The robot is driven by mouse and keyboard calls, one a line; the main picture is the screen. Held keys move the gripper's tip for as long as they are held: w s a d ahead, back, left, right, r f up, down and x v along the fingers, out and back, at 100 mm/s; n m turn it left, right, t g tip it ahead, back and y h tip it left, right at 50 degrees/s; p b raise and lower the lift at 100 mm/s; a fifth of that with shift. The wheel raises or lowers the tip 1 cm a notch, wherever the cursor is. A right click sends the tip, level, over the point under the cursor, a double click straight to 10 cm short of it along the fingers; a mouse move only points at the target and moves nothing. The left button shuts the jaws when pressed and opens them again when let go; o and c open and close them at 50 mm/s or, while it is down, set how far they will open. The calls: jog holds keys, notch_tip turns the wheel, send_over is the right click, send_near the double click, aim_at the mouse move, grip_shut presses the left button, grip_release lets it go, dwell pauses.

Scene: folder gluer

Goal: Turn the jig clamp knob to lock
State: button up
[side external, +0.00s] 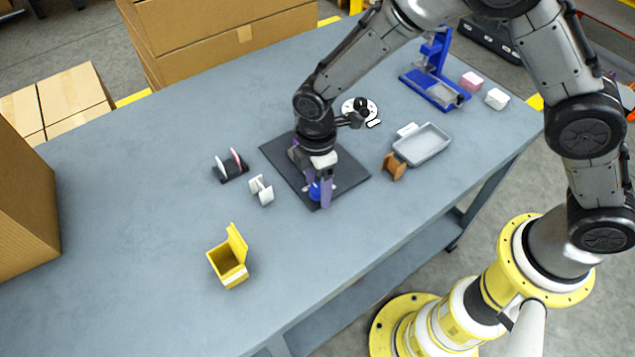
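A round white dial with a black knob (361,104) on it lies on the table just behind and right of my wrist; it looks like a turning knob, but I cannot tell if it is the jig clamp knob. My gripper (311,178) points down over a black plate (347,176), its purple fingers low near the plate's front part. A small blue round part (315,190) shows beside the front finger. Whether the fingers touch or hold it is hidden.
Left of the plate stand a dark holder with discs (231,166) and a white spool-like part (261,190). A yellow open box (229,261) is at the front. Right are a brown block (394,167), a grey tray (421,146) and a blue stand (435,87).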

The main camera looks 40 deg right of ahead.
grip_shut()
jog(key=shift+m, duration=0.4)
jog(key=m, duration=0.3)
jog(key=shift+m, duration=0.4)
jog(key=m, duration=0.9)
jog(key=shift+r, duration=0.1)
jog(key=m, duration=0.4)
jog(key=shift+m, duration=0.3)
